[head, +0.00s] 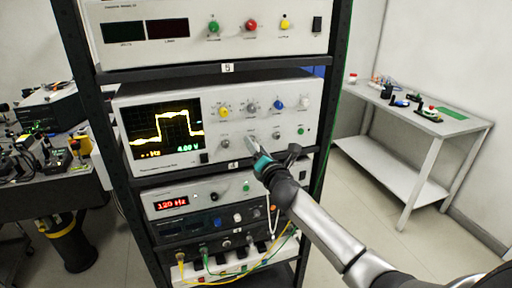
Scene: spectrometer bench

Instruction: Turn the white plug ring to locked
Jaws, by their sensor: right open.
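My right gripper (271,147) reaches in from the lower right and is open and empty. Its fingers are in front of the lower right of the oscilloscope's (160,167) front panel. One finger points at the lower row of knobs and sockets; I cannot tell whether it touches the panel. A white round part (305,101) sits at the upper right of that panel, up and right of the gripper, with clear space between. I cannot tell for certain that it is the plug ring, nor read its turn. My left gripper is not in view.
The rack holds a top unit (180,40) with coloured buttons, and a 120 Hz unit (225,197) below the oscilloscope. Yellow and green cables (215,262) hang low at the front. A side table (365,95) with small items stands right; a cluttered bench (85,195) is left.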

